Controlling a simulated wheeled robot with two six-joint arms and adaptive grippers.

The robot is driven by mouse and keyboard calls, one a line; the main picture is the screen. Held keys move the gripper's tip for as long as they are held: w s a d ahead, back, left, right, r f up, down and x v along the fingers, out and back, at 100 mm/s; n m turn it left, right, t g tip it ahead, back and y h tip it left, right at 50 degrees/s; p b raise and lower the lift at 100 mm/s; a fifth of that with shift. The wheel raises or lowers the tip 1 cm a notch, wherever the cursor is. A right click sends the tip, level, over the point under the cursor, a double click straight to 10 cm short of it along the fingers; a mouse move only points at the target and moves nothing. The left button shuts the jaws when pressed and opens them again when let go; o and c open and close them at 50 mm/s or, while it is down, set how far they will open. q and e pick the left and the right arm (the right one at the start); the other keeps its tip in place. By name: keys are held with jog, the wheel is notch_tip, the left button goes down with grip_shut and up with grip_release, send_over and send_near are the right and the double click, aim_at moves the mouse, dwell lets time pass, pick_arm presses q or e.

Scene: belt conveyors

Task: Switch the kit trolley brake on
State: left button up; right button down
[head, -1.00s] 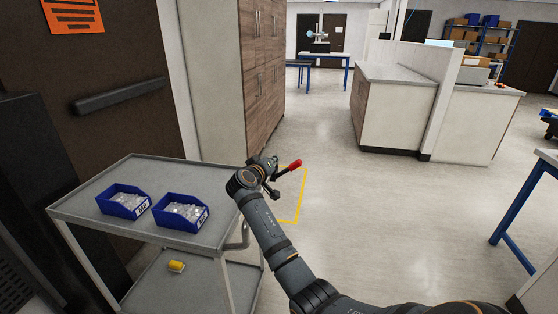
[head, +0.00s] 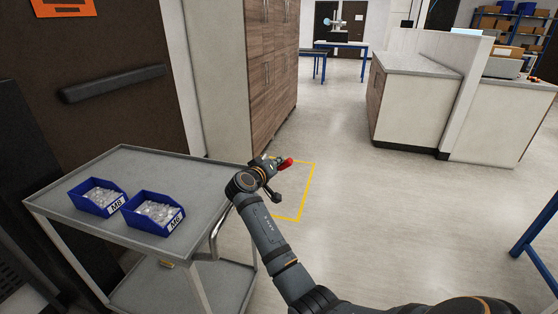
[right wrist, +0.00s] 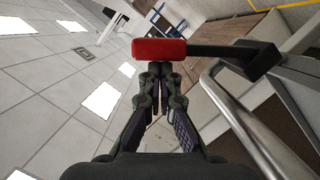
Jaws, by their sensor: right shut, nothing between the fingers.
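The kit trolley is a grey two-shelf cart (head: 120,160) at the left of the head view, with a bent metal handle (head: 215,232) on its near right side. The handle also shows in the right wrist view (right wrist: 243,118). The brake lever's red grip (head: 286,162) is at the right gripper. In the right wrist view the red grip (right wrist: 158,49) lies crosswise just beyond the fingertips, on a black lever arm running right to a black block. My right gripper (right wrist: 160,72) is shut and empty. Whether it touches the grip I cannot tell. My left gripper is not in view.
Two blue bins (head: 155,213) of small parts stand on the trolley's top shelf. A yellow floor outline (head: 304,190) lies beyond the gripper. A tall wooden cabinet (head: 270,75) stands behind the trolley. The floor to the right is open up to a white counter (head: 418,105).

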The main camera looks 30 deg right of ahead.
jog(key=shift+s+d+f+m+y+b, duration=0.3)
jog(key=shift+s+d+f+m+b, duration=0.35)
jog(key=shift+b, duration=0.55)
pick_arm(q)
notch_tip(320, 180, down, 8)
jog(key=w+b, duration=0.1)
jog(key=b, duration=0.5)
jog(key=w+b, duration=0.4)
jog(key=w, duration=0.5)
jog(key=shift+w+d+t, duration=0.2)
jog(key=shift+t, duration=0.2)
pick_arm(e)
notch_tip(320, 180, down, 8)
jog(key=s+d+m+t+y, duration=0.1)
jog(key=s+m+t+y, duration=0.1)
jog(key=m, duration=0.5)
jog(key=shift+s+d, duration=0.25)
jog(key=shift+d, duration=0.15)
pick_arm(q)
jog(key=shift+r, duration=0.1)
pick_arm(e)
jog(key=shift+f, duration=0.1)
